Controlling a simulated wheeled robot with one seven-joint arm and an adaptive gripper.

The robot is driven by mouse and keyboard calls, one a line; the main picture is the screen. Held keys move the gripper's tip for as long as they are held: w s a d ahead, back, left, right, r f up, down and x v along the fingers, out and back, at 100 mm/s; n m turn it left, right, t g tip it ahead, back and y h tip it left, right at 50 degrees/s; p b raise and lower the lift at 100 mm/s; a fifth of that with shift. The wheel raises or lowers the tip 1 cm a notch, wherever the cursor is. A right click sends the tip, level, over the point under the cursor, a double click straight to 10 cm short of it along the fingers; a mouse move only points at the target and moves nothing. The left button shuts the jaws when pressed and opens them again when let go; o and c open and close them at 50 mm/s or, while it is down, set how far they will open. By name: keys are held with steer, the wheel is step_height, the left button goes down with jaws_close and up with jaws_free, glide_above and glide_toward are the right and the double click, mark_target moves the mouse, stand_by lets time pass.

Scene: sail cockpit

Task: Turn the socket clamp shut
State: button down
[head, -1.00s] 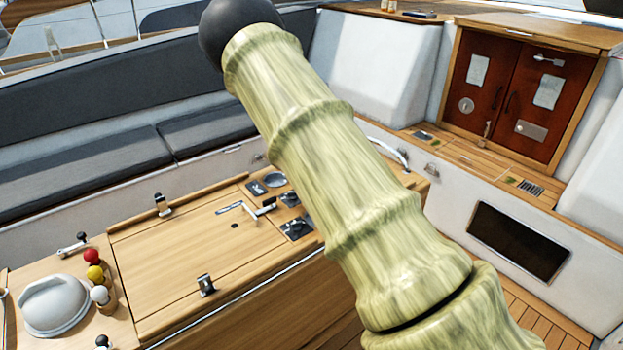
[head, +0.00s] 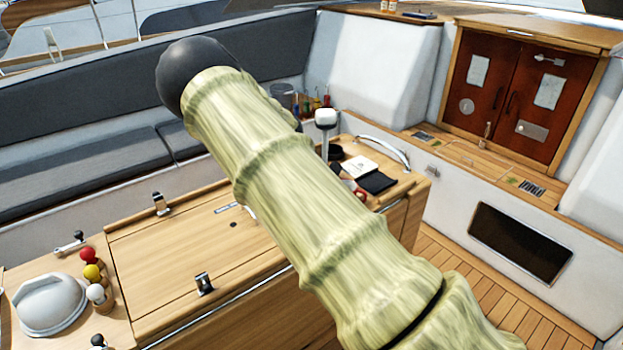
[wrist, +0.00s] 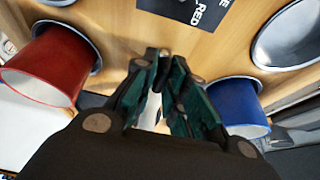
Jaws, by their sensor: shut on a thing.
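My gripper (wrist: 165,68) shows in the wrist view, close over a wooden panel (wrist: 115,30). Its green-padded fingers are nearly together, shut on a narrow pale piece (wrist: 152,110) that seems to be the socket clamp's handle. The fingers hide most of it, so I cannot tell how far it is turned. A red cup-shaped part (wrist: 45,70) is left of the fingers and a blue one (wrist: 237,105) is right of them. In the head view my arm covers the gripper and the clamp.
The wooden box top (head: 170,250) has two latches (head: 160,204). A white-topped lever (head: 326,118), a white card (head: 361,166) and a black card (head: 377,182) show at its far right. A black label plate (wrist: 195,10) and a chrome oval (wrist: 290,35) lie ahead of the gripper.

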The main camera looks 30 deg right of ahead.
stand_by(0.3)
steer(key=c, duration=1.5)
jaws_free()
steer(key=shift+c, duration=0.2)
steer(key=v, duration=1.2)
steer(key=shift+w, duration=0.1)
